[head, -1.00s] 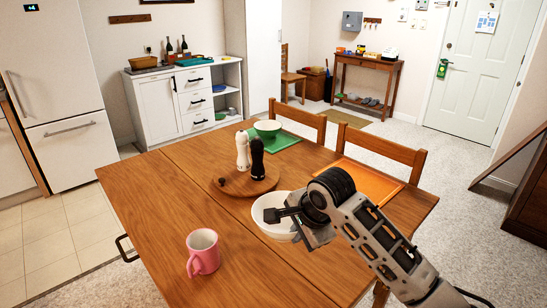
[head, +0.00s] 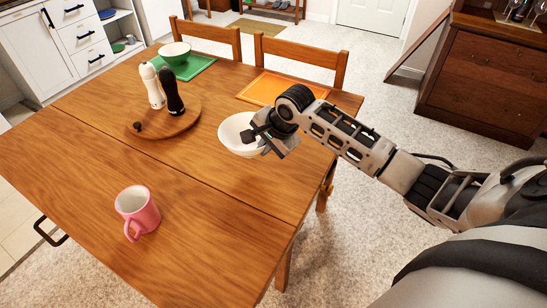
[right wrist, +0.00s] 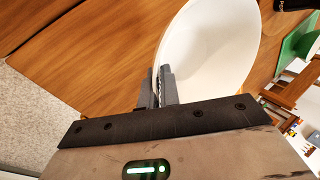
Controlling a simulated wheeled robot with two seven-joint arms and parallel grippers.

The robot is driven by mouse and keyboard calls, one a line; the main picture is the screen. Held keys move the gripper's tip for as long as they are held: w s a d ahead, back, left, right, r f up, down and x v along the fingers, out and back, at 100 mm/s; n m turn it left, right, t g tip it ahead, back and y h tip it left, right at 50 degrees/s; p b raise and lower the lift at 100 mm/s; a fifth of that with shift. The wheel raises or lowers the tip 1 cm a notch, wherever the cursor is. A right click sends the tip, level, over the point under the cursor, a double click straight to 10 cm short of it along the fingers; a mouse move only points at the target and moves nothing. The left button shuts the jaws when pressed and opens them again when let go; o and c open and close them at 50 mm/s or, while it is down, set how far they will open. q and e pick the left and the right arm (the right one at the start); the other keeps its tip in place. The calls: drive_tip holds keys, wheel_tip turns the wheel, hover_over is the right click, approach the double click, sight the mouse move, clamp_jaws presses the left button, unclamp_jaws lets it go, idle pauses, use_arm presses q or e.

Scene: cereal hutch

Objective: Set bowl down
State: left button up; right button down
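A white bowl (head: 236,132) is at the right part of the wooden table, near the orange placemat (head: 284,88) but not on it. My right gripper (head: 260,135) is at the bowl's near right side. In the right wrist view its two fingers (right wrist: 157,90) are closed about the rim of the white bowl (right wrist: 207,50). The bowl looks empty and roughly level. I cannot tell whether its base touches the table or hangs just above it. My left gripper is out of view.
A round wooden board (head: 190,117) with white (head: 152,85) and black (head: 172,92) mills stands left of the bowl. A pink mug (head: 138,212) is at front left. Another bowl (head: 174,53) sits on a green placemat (head: 197,68). Chairs line the far side.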

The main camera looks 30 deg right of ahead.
drive_tip(key=shift+d+f, duration=1.05)
drive_tip(key=shift+f, duration=0.15)
drive_tip(key=f, duration=0.3)
drive_tip(key=shift+d+f, duration=0.1)
drive_tip(key=shift+d, duration=0.3)
drive_tip(key=shift+f, duration=0.3)
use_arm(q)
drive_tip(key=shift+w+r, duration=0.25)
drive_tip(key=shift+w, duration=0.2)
use_arm(e)
drive_tip(key=shift+f, duration=0.1)
drive_tip(key=c, duration=1.9)
unclamp_jaws()
drive_tip(key=shift+f, duration=0.1)
drive_tip(key=shift+c, duration=0.2)
drive_tip(key=o, duration=0.3)
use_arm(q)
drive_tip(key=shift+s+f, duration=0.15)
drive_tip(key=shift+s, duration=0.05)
